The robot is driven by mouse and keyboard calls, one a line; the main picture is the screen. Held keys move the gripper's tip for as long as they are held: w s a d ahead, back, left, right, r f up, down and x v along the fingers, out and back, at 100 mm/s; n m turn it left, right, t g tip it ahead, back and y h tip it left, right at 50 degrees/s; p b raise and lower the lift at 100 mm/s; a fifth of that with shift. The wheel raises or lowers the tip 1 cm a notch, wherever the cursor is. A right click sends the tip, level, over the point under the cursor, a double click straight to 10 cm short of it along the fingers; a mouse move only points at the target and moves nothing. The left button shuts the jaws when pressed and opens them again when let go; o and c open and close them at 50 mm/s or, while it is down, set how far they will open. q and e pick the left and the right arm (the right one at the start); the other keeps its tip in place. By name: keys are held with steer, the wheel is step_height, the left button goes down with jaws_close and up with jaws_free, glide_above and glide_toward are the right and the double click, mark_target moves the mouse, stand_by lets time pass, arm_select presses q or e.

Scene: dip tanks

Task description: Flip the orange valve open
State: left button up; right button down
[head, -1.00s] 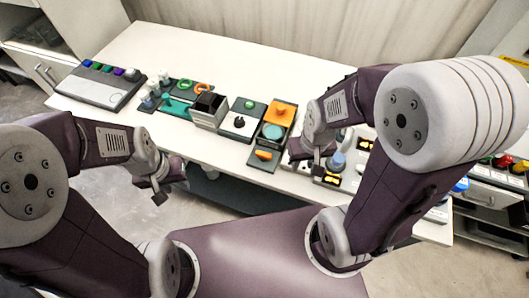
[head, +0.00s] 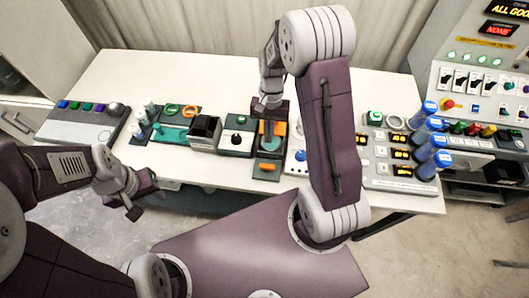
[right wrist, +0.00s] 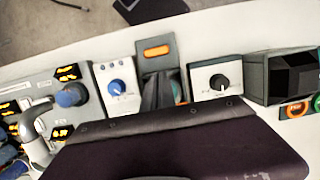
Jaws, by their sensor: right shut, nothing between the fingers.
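A dark station on the table carries an orange part (head: 281,129), a teal disc (head: 268,145) and a separate orange oblong handle (head: 267,167) nearer the front edge. I cannot tell for sure which orange piece is the valve. My right gripper (head: 270,106) is shut and empty, above the back of this station, and partly covers the orange part. In the right wrist view the orange oblong handle (right wrist: 157,52) is clear, and a sliver of teal (right wrist: 177,86) shows beside dark finger shapes. My left gripper (head: 142,198) is open and empty, off the table's front edge.
Left of the station stand a black knob box (head: 236,137), a dark open box (head: 205,131) and green and orange rings (head: 190,111). A button console (head: 85,122) is far left. Blue-capped bottles (head: 430,138) stand at right.

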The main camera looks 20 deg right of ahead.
mark_target(265, 155)
steer(key=shift+w+a+f, duration=0.45)
steer(key=shift+a+f, duration=0.25)
steer(key=shift+a, duration=0.1)
steer(key=x, duration=0.8)
steer(key=shift+s+d+f+p, duration=0.1)
steer(key=shift+s+d+p, duration=0.15)
steer(key=shift+p, duration=0.15)
steer(key=shift+f, duration=0.3)
arm_select(q)
steer(key=shift+w+a+r, duration=0.15)
steer(key=shift+w+a, duration=0.3)
steer(key=shift+a, duration=0.05)
arm_select(e)
steer(key=shift+a+n, duration=0.1)
steer(key=shift+n, duration=0.2)
